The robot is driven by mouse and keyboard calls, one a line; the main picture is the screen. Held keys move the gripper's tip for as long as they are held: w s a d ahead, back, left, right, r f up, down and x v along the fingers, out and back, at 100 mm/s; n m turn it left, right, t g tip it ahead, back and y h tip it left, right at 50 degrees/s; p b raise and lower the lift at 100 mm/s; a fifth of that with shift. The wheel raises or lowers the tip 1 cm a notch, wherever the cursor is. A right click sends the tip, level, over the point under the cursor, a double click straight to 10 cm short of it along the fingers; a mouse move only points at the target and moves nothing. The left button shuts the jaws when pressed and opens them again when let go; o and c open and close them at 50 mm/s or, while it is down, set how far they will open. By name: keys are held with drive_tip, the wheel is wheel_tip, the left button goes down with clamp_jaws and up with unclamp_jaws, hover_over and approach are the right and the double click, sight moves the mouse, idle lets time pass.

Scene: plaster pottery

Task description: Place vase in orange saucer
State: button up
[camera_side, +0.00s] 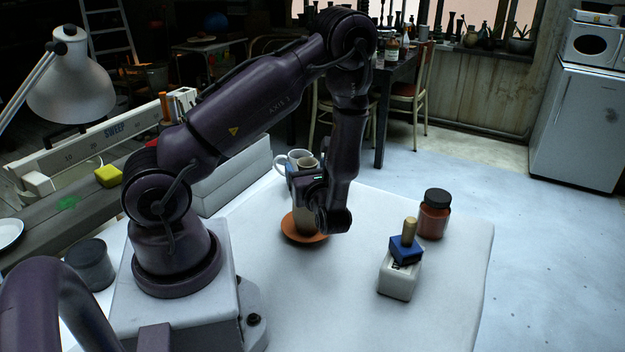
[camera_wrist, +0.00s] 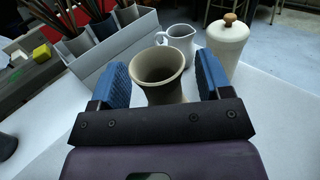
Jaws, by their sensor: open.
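The beige vase (camera_side: 304,217) stands upright at the orange saucer (camera_side: 291,231) in the side view, its base inside the saucer's outline. My gripper (camera_side: 308,186) hides part of the vase and of the saucer there. In the wrist view the vase's round open mouth (camera_wrist: 158,66) is between the two blue finger pads of my gripper (camera_wrist: 160,75). The pads are wide apart, with a visible gap to the vase on both sides. The vase's foot and the saucer are hidden in the wrist view.
A white pitcher (camera_wrist: 181,42) stands just behind the vase, with a pale lidded canister (camera_wrist: 227,42) to its right. A grey compartment box (camera_wrist: 125,38) is at the left. A blue stamp (camera_side: 406,250) on a white block and a brown jar (camera_side: 434,214) stand to the right.

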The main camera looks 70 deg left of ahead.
drive_tip(key=d, duration=1.1)
drive_tip(key=s+d+r+n+t+h, duration=0.2)
drive_tip(key=d+r+n+h, duration=0.3)
drive_tip(key=r+n+h, duration=0.4)
drive_tip(key=s+d+r+n+t+h, duration=0.3)
drive_tip(key=d+r+n+h, duration=0.2)
drive_tip(key=r+n+h, duration=0.4)
wheel_tip(320, 180, up, 2)
drive_tip(key=shift+s+d+r+t, duration=0.2)
drive_tip(key=shift+s+d+t, duration=0.1)
drive_tip(key=shift+s+d, duration=0.1)
